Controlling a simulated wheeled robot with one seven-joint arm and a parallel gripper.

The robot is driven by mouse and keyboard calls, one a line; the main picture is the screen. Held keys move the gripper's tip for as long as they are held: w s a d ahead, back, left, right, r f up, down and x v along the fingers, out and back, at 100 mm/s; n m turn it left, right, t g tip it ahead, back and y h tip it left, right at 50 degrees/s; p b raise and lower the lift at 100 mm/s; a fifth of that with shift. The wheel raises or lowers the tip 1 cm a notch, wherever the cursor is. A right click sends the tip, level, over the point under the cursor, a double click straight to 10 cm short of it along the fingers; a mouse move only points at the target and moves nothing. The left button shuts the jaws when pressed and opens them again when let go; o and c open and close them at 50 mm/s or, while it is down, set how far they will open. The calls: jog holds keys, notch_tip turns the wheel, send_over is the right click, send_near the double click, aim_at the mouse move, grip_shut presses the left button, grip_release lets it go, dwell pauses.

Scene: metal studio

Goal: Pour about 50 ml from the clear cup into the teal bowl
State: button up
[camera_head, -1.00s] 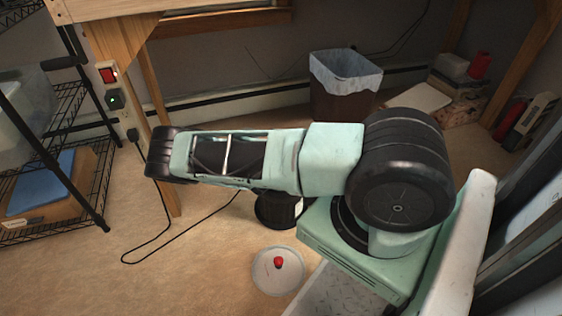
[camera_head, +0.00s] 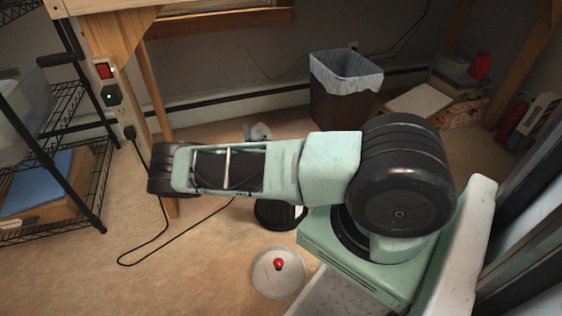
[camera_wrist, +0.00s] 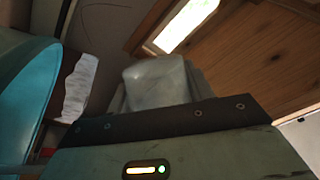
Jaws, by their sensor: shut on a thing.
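In the wrist view my gripper (camera_wrist: 157,75) is shut on the clear cup (camera_wrist: 158,88), a pale, see-through shape between the grey fingers. The cup looks tilted in this picture; its rim and the level of its contents cannot be made out. The teal bowl (camera_wrist: 22,90) fills the left edge of the wrist view, close by, with only part of its curved side and rim showing. It stands apart from the cup in the picture. In the head view my arm covers the middle, and bowl and cup cannot be clearly made out. A small grey shape (camera_head: 257,131) shows just beyond my arm.
A lined bin (camera_head: 345,85) stands at the back. A lid with a red knob (camera_head: 279,272) and a black round thing (camera_head: 275,214) are on the floor. A wire shelf (camera_head: 75,160) is at left. A wooden table (camera_head: 125,35) rises above; a cable lies on the floor.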

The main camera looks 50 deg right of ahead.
aim_at(258, 125)
jog(key=shift+s+r+m+h+b, duration=0.1)
jog(key=shift+r+m+h+b, duration=0.45)
jog(key=shift+m, duration=0.35)
jog(key=shift+r+m+h, duration=0.1)
jog(key=shift+m+h, duration=0.15)
jog(key=shift+m, duration=0.25)
jog(key=shift+s+d+r+m+h+b, duration=0.1)
jog(key=shift+r+m+h+b, duration=0.2)
jog(key=shift+m+h+b, duration=0.25)
jog(key=shift+s+r+m+h+b, duration=0.1)
jog(key=shift+r+m+h+b, duration=0.2)
jog(key=shift+m, duration=0.45)
jog(key=shift+s+r+m+g+h+b, duration=0.15)
jog(key=shift+r+m+g+h+b, duration=0.2)
jog(key=shift+m+h, duration=0.6)
jog(key=shift+s+d+r+m+g, duration=0.1)
jog(key=shift+s+d+m+g, duration=0.15)
jog(key=shift+m, duration=0.3)
